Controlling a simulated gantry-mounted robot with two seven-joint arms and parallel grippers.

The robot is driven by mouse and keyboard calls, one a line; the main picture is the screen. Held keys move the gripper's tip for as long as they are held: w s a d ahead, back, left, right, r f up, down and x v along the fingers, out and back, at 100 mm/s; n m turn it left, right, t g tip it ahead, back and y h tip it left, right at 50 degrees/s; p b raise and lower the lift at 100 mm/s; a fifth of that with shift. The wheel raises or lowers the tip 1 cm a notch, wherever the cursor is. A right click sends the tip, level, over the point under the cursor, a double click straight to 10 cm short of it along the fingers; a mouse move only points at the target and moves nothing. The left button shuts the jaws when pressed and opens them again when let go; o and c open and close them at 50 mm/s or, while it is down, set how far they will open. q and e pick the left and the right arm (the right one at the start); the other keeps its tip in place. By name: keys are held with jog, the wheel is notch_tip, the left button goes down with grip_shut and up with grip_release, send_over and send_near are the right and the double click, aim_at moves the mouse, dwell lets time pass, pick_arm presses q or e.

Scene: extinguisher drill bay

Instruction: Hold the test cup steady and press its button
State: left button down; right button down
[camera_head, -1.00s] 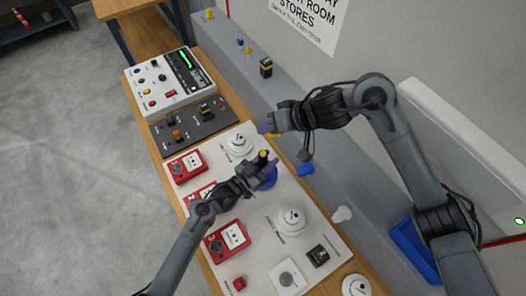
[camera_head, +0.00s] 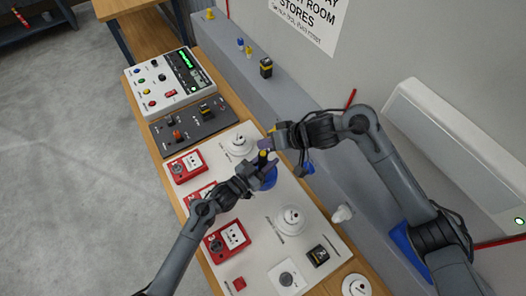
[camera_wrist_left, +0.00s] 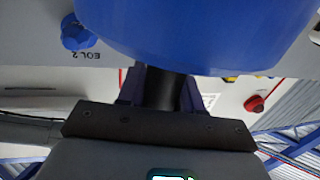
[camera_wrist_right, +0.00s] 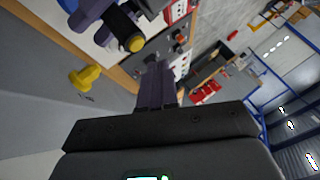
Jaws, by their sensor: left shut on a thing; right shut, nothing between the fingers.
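The test cup is blue (camera_head: 269,179) with a black handle and a yellow button (camera_head: 262,155) on the handle's end. My left gripper (camera_head: 258,168) is shut on the black handle (camera_wrist_left: 160,92), and the blue cup (camera_wrist_left: 200,35) fills the top of the left wrist view. My right gripper (camera_head: 266,143) is shut and empty, just above the button in the head view. In the right wrist view its fingers (camera_wrist_right: 157,75) are beside the yellow button (camera_wrist_right: 135,44), with a small gap in the picture. The cup's mouth and what lies under it are hidden.
The white panel (camera_head: 258,240) carries red call points (camera_head: 227,238) and white detectors (camera_head: 290,220). A grey ledge (camera_head: 330,188) runs along the wall, with a blue knob (camera_wrist_left: 75,32) and a yellow knob (camera_wrist_right: 85,78). A white wall unit (camera_head: 455,150) stands behind my right arm.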

aim_at(266, 154)
jog(key=shift+f, duration=0.55)
jog(key=shift+f, duration=0.2)
dwell(1.7)
jog(key=shift+f, duration=0.25)
jog(key=shift+f, duration=0.45)
dwell(0.9)
jog(key=shift+r, duration=0.9)
jog(key=shift+r, duration=2.5)
